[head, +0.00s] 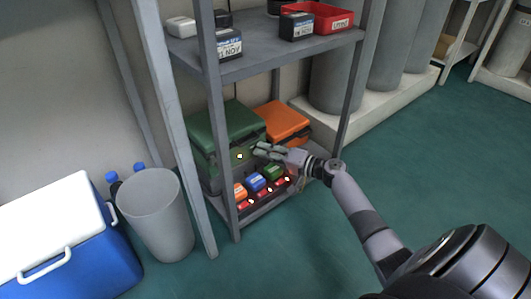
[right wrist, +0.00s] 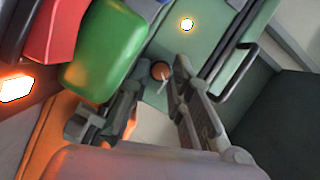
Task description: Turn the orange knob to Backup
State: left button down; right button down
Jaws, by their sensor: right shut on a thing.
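The orange knob (right wrist: 160,70) is small and round, with a pale pointer, on a green panel (right wrist: 150,52) in the right wrist view. My right gripper (right wrist: 157,82) has its fingertips on either side of the knob and is shut on it. In the head view my right gripper (head: 262,152) reaches in from the right to the front of the green panel on the low shelf. It hides the knob there. The pointer's setting and any Backup label cannot be read. A lit lamp (right wrist: 187,24) shows on the panel. My left gripper is not in view.
Beside the panel are orange (head: 240,191), blue (head: 256,182) and green (head: 273,173) blocks, with red lit parts below. Grey shelf posts (head: 176,120) flank the space. A bin (head: 155,215) and cooler (head: 60,240) stand left.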

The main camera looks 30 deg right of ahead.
jog(key=shift+m, duration=0.3)
jog(key=c, duration=1.5)
grip_release()
jog(key=shift+o, duration=0.3)
jog(key=shift+f, duration=0.1)
jog(key=shift+s+d, duration=0.2)
jog(key=shift+s, duration=0.3)
jog(key=v, duration=0.6)
jog(key=shift+s+d+r, duration=0.2)
jog(key=shift+s+d, duration=0.05)
jog(key=shift+s, duration=0.15)
